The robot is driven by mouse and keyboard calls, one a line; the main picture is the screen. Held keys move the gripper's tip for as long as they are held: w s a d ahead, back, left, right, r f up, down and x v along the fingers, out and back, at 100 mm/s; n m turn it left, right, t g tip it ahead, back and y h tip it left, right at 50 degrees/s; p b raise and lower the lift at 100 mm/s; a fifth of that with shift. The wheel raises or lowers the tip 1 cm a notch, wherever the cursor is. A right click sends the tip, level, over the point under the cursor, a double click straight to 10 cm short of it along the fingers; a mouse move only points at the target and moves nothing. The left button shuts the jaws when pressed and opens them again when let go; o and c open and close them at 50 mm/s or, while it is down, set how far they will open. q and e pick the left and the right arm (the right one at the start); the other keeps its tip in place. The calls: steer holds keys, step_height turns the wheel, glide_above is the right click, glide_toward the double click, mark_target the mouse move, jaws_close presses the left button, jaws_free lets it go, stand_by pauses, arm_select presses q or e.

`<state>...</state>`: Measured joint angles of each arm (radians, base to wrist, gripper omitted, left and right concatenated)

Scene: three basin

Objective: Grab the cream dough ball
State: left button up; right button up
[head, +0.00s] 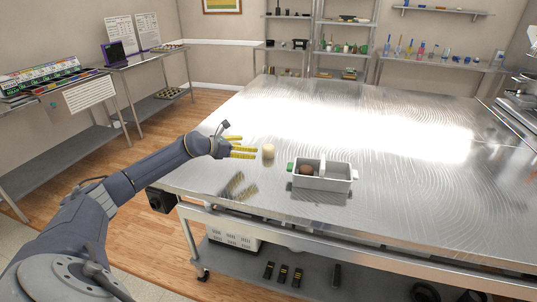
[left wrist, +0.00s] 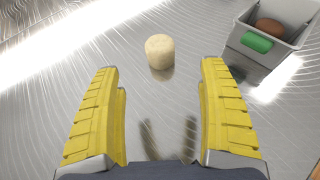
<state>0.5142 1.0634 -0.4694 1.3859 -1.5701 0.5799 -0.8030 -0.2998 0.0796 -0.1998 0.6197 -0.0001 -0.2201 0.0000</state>
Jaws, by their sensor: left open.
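The cream dough ball (head: 268,151) stands on the steel table (head: 330,125), left of a grey basin. In the left wrist view the dough ball (left wrist: 160,51) looks like a short, rounded cylinder, ahead of my fingertips and roughly midway between them. My left gripper (head: 242,147) is open and empty just left of the dough ball in the head view. Its yellow fingers (left wrist: 160,85) stand wide apart in the left wrist view and do not touch the ball. My right gripper is not in view.
The grey basin (head: 324,183) has a divider, a green tab (left wrist: 257,42) at its left end and a brown ball (head: 306,169) in its left compartment. The table is clear behind the dough ball. Shelves (head: 340,45) stand at the back wall.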

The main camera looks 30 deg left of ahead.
mark_target(267, 147)
arm_select(q)
steer(key=shift+x, duration=6.2)
steer(key=c, duration=1.3)
